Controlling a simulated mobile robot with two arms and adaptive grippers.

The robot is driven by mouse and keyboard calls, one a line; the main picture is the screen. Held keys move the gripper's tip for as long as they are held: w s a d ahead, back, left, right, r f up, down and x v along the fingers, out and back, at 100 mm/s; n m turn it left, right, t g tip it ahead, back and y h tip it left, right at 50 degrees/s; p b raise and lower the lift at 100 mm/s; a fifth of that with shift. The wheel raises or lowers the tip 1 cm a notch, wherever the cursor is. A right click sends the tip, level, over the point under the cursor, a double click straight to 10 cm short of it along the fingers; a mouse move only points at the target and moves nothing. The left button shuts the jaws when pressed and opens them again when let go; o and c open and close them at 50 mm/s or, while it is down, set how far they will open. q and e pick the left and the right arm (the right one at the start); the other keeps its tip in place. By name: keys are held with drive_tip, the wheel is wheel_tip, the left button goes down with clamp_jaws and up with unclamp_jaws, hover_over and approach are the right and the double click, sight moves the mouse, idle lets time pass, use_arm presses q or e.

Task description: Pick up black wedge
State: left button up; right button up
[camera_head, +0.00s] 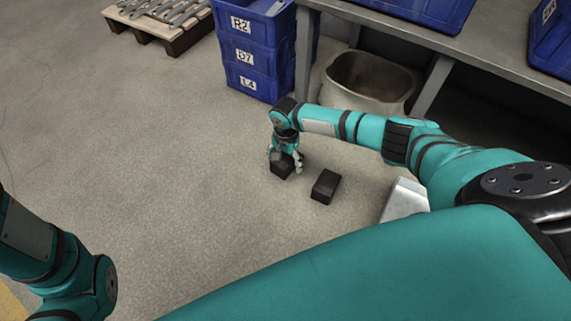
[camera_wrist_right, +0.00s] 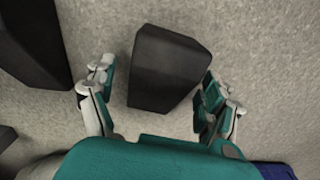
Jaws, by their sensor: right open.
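A black wedge (camera_head: 282,166) stands on the floor under my right gripper (camera_head: 285,162) in the head view. In the right wrist view this black wedge (camera_wrist_right: 167,66) lies between the two open fingers of my right gripper (camera_wrist_right: 158,95). A gap shows on its left side; the right finger is close to it, and I cannot tell if they touch. A second black block (camera_head: 325,186) lies on the floor to the right in the head view. My left arm shows at the lower left of the head view, but its gripper is out of frame.
Stacked blue crates (camera_head: 250,50) stand behind my right gripper. A grey table (camera_head: 480,58) is at the back right, with a beige bin (camera_head: 370,80) under it. A pallet (camera_head: 165,32) with metal parts lies at the back left. The left floor is clear.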

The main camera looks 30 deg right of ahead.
drive_tip(key=c, duration=1.7)
drive_tip(key=shift+r, duration=0.15)
